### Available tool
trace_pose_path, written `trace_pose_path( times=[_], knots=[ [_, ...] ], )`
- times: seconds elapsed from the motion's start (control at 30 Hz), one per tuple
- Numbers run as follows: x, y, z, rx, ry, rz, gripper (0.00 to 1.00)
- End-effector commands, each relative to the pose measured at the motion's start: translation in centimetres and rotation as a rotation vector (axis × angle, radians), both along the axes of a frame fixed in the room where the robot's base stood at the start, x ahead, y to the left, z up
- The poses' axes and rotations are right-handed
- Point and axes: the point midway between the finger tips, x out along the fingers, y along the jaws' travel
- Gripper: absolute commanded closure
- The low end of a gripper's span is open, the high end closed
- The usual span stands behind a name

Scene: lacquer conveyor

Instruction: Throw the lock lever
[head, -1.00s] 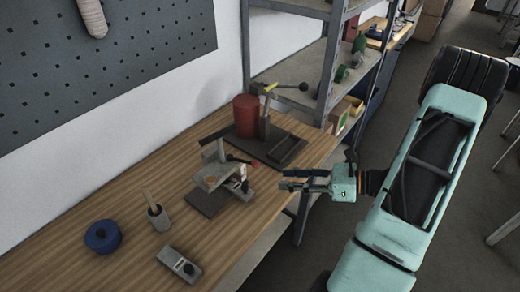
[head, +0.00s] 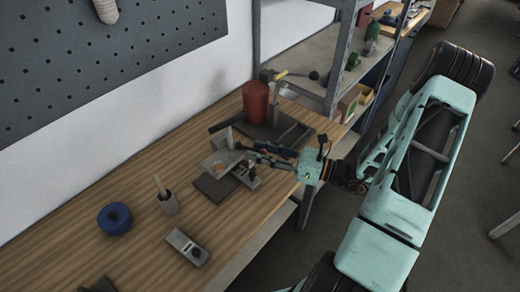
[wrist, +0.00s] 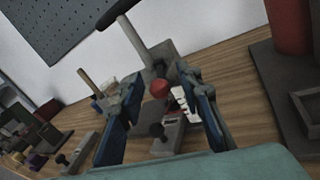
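A grey fixture (head: 222,162) stands on a dark base plate (head: 212,188) on the bench. It has an upright post with a dark bar handle (head: 219,126), also seen in the wrist view (wrist: 112,13). In the wrist view, a red ball knob (wrist: 159,88) shows between my fingertips, and a dark knob (wrist: 156,130) sits lower on the fixture. Which part is the lock lever is not certain. My gripper (head: 248,156) is at the fixture's right side; its fingers (wrist: 158,76) are spread on either side of the red knob. Contact cannot be told.
A red cylinder (head: 256,101) stands behind, near a dark tray (head: 293,136). A blue round object (head: 114,218), a grey holder with a stick (head: 169,204) and a grey block (head: 187,247) lie to the left and front. A shelf post (head: 337,57) rises behind my arm.

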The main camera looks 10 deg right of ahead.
Motion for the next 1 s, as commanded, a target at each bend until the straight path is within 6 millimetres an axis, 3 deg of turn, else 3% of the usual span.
trace_pose_path(
  times=[0.27,0.6,1.0],
  knots=[
    [0.12,0.20,-0.02,0.000,0.000,0.000,0.67],
    [0.10,0.16,0.00,0.000,0.000,0.000,1.00],
    [0.11,0.07,-0.01,0.000,0.000,0.002,1.00]
  ],
)
